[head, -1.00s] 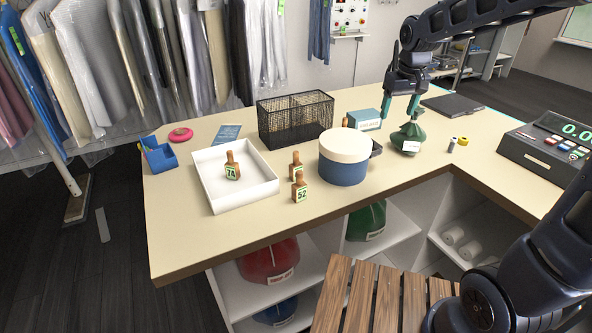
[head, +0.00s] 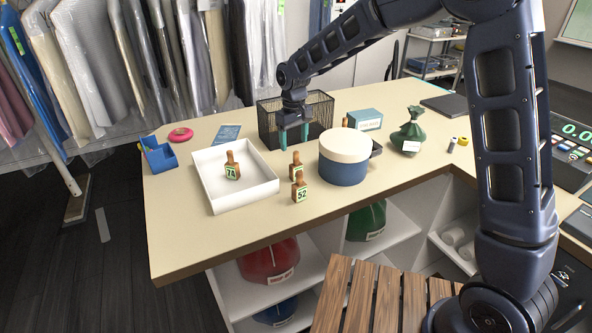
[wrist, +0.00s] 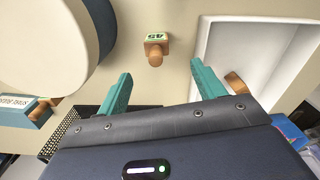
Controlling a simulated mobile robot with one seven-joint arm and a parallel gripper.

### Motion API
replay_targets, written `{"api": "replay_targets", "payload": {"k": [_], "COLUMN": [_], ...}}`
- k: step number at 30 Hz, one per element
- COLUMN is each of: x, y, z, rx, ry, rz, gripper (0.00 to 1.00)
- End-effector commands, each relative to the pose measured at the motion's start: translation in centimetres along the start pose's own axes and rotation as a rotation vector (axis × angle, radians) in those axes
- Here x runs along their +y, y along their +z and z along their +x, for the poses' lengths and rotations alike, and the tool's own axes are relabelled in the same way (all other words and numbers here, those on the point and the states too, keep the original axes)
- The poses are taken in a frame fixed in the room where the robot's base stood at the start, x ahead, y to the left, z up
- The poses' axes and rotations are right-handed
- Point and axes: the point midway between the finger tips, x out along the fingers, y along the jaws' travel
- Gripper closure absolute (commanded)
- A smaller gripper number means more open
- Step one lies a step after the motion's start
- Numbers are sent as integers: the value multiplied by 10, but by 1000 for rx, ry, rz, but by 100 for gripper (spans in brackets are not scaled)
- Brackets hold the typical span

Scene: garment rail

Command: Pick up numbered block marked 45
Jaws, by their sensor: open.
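The block marked 45 (wrist: 155,38) is a small wooden piece with a rounded handle and a green-edged label, standing on the counter in the wrist view. In the head view it is most likely the block (head: 295,167) just behind the block marked 52 (head: 299,189), its number unreadable there. My gripper (head: 294,138) is open and empty, above the counter in front of the mesh basket. In the wrist view the block marked 45 lies beyond the gap between my teal fingertips (wrist: 161,72), roughly centred and apart from them.
A white tray (head: 216,207) holding the block marked 74 (head: 232,167) is left. A round blue-and-cream box (head: 344,170) stands close on the right. The black mesh basket (head: 266,128) is behind. A green bag (head: 407,132) and blue box (head: 366,119) stand farther right.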

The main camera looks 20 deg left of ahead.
Motion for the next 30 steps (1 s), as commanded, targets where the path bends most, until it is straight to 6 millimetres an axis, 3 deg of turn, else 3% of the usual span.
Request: {"api": "replay_targets", "payload": {"k": [9,19,30], "x": [1,2,5], "y": [1,2,4], "z": [43,61,103], "rx": [-3,-3,0], "ry": [0,0,0], "rz": [1,0,2], "gripper": [32,32,32]}}
